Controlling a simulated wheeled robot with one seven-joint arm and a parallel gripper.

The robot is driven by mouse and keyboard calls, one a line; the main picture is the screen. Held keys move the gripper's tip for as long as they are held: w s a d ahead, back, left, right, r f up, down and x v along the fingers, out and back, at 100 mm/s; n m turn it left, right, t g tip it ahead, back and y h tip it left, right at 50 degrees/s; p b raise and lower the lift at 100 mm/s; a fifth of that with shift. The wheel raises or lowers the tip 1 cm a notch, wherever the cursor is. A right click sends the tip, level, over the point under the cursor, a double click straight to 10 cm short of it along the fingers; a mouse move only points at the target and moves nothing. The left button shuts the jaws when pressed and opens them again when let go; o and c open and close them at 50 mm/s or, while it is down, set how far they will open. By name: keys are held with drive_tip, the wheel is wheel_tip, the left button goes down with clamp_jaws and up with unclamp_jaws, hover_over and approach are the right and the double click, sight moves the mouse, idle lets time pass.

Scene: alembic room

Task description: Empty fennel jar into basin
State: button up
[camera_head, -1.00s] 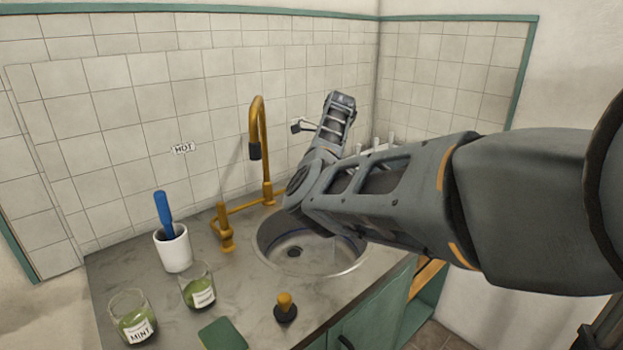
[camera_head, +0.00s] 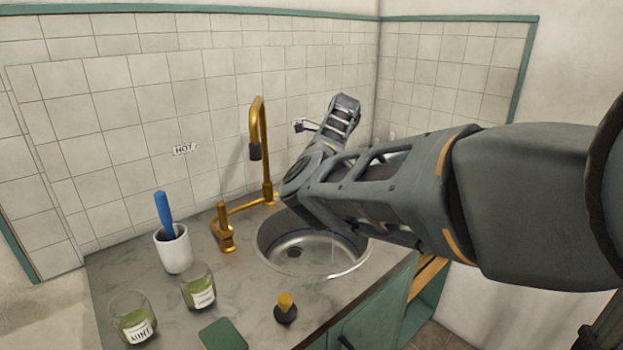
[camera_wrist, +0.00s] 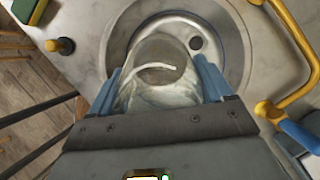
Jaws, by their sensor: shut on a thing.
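My gripper (camera_wrist: 157,68) is shut on a clear glass jar (camera_wrist: 158,98) with its blue fingers on either side. The jar is over the steel basin (camera_head: 290,265), which also shows in the wrist view (camera_wrist: 237,35). A pale curved streak shows across the jar; I cannot tell if it is a rim or a glint. No label and no clear contents show on this jar. In the head view my arm hides my gripper and most of the jar; a thin pale edge shows over the basin's front rim.
A mint jar (camera_head: 134,318) and another green-filled jar (camera_head: 198,289) stand on the counter (camera_head: 245,285). A white cup (camera_head: 174,252) with a blue handle, a brass tap (camera_head: 260,145), a green sponge (camera_head: 222,335) and a yellow-knobbed stopper (camera_head: 286,311) are nearby.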

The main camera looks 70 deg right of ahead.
idle(0.4)
drive_tip(key=shift+r+g+h, duration=0.1)
drive_tip(key=shift+g+h, duration=0.6)
drive_tip(key=shift+g, duration=0.1)
drive_tip(key=shift+r+g+h, duration=0.2)
drive_tip(key=shift+g+h, duration=0.7)
drive_tip(key=shift+g, duration=0.3)
drive_tip(key=shift+f, duration=0.1)
wheel_tip(320, 180, down, 13)
drive_tip(key=w+d+b, duration=0.1)
drive_tip(key=w+b, duration=0.1)
drive_tip(key=b, duration=0.6)
drive_tip(key=shift+d+f, duration=0.15)
drive_tip(key=shift+d, duration=0.05)
drive_tip(key=t+h+p, duration=0.2)
drive_tip(key=shift+f+t, duration=0.15)
drive_tip(key=shift+t, duration=0.15)
